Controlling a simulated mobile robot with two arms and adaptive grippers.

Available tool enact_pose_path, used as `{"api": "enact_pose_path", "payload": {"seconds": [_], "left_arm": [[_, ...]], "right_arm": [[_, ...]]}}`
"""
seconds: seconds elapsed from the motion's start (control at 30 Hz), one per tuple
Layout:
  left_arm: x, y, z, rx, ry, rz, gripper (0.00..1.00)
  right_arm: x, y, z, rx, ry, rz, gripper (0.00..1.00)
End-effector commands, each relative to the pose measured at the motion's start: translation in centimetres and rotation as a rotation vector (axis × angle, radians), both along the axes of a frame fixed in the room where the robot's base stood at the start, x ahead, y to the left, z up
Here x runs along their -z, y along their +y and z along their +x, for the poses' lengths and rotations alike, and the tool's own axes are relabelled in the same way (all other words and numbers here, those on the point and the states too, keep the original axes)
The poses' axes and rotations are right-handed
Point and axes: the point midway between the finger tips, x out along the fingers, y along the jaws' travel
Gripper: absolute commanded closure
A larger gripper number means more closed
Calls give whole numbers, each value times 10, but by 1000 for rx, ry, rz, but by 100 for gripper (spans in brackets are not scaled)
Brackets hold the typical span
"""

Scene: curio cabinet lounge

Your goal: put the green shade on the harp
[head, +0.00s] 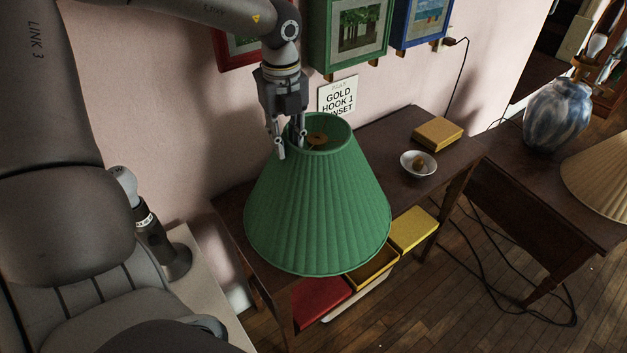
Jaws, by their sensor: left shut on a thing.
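The green shade (318,210) is a pleated cone with its narrow opening up, in the middle of the head view over the dark wooden side table. My left gripper (290,145) comes down from above and is shut on the left side of the shade's top rim. A small brass-coloured piece shows inside the top opening; I cannot tell whether it belongs to the shade or to something under it. I cannot make out the harp. The shade hides what is beneath it, and I cannot tell whether it rests on anything. My right gripper is not in view.
The side table (385,155) holds a gold box (437,132) and a white bowl (408,166) with a brown piece in it. A yellow box (413,230) and a red one (318,300) are below. A blue-white vase (556,113) and tan shade (601,172) are right. Framed pictures hang behind.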

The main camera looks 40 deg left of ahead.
Motion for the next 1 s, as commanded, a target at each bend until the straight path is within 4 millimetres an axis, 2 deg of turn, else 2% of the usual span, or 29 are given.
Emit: {"api": "enact_pose_path", "payload": {"seconds": [0.5,0.77,0.8,0.9,1.0], "left_arm": [[-38,0,1,-1,-4,0,100],[-40,0,1,0,-3,0,100],[-40,0,1,0,-3,0,89],[-40,0,1,0,-2,0,100],[-40,0,1,0,-2,0,100]], "right_arm": [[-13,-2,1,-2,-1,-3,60],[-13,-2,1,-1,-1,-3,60],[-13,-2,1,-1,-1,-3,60],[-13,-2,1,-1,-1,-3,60],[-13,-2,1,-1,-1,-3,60]]}}
